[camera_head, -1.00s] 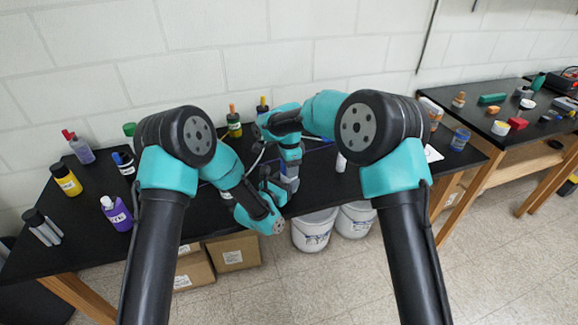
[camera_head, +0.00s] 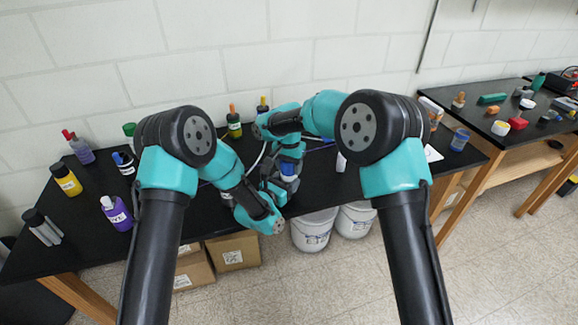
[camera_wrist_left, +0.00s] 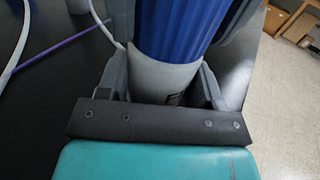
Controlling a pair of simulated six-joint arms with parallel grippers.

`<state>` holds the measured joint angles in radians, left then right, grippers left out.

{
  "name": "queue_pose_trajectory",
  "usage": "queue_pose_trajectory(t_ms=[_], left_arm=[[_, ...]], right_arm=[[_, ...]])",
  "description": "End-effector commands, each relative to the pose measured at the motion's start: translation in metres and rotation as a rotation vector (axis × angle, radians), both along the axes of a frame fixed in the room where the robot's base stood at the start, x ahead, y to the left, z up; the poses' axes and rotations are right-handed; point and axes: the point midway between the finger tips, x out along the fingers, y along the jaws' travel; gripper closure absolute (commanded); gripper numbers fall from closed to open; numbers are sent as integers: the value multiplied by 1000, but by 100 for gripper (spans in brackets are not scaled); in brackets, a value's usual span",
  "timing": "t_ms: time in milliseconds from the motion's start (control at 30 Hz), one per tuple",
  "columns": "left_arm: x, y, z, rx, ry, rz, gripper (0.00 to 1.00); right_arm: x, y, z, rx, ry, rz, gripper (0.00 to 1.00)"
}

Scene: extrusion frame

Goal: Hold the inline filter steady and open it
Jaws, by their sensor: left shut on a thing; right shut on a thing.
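The inline filter has a blue ribbed upper part (camera_wrist_left: 183,28) and a light grey lower part (camera_wrist_left: 160,78) in the left wrist view. It also shows small between my arms in the head view (camera_head: 288,169). My left gripper (camera_wrist_left: 165,85) is shut around the grey lower part, one finger on each side. My right gripper (camera_head: 287,161) comes from above and is shut on the blue upper part. Its dark fingers flank the blue part at the top of the left wrist view. The filter's top end and the right fingertips are mostly hidden.
A black table (camera_head: 330,190) carries bottles on the left, including a yellow one (camera_head: 67,180) and a purple one (camera_head: 117,214). A pale tube (camera_wrist_left: 22,45) and a purple rod (camera_wrist_left: 62,53) lie near the filter. White buckets (camera_head: 313,230) stand below the table's front edge.

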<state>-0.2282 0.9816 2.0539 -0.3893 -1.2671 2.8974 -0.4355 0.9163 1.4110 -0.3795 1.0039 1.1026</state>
Motion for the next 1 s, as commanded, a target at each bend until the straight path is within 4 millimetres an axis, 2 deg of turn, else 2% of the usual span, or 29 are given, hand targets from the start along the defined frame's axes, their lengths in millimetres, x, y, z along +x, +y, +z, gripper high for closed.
queue_pose_trajectory(t_ms=[1000], left_arm=[[0, 0, 0, 1, -1, -1, 100]], right_arm=[[0, 0, 1, -1, 0, 1345, 71]])
